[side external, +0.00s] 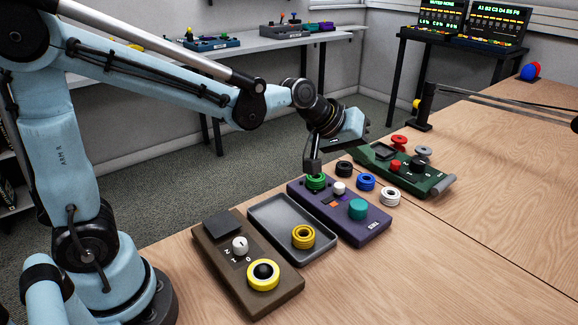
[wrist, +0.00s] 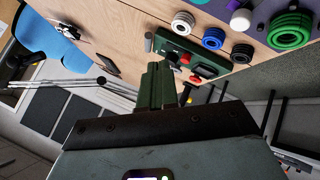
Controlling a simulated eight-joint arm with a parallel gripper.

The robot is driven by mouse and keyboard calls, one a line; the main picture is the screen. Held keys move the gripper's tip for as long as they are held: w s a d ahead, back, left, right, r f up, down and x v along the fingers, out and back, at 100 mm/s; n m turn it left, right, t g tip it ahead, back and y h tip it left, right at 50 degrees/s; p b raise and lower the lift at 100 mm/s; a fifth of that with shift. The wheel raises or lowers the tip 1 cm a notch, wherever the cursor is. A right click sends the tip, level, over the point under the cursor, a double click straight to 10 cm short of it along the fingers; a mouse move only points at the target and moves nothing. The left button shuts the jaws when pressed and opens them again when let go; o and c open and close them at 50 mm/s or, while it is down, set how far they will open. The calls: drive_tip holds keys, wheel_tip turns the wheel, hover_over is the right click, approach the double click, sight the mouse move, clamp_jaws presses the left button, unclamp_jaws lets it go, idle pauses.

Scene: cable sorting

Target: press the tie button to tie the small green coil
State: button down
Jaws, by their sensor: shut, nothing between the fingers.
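The small green coil (side external: 316,182) lies at the back left end of the purple device (side external: 372,228). The coil also shows at the top right of the wrist view (wrist: 289,28). The purple device carries a white knob (side external: 338,188) and a large teal button (side external: 357,209); I cannot read which control is the tie button. My gripper (side external: 313,166) points down close above or behind the green coil in the side view; I cannot tell if it touches. In the wrist view its fingers (wrist: 155,75) are together and empty.
Black (side external: 344,169), blue (side external: 366,182) and white coils (side external: 390,196) lie right of the purple device. A green device (side external: 425,184) stands beyond them. A grey tray (side external: 272,214) holds a yellow coil (side external: 303,237). A brown box (side external: 220,262) has a yellow-ringed black button. The front right table is clear.

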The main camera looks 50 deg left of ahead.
sight(354, 204)
drive_tip(key=shift+f, duration=0.1)
drive_tip(key=shift+f, duration=4.35)
drive_tip(key=shift+f, duration=0.1)
drive_tip(key=shift+f, duration=0.3)
drive_tip(key=shift+f, duration=0.75)
drive_tip(key=shift+r, duration=1.2)
drive_tip(key=shift+r, duration=2.5)
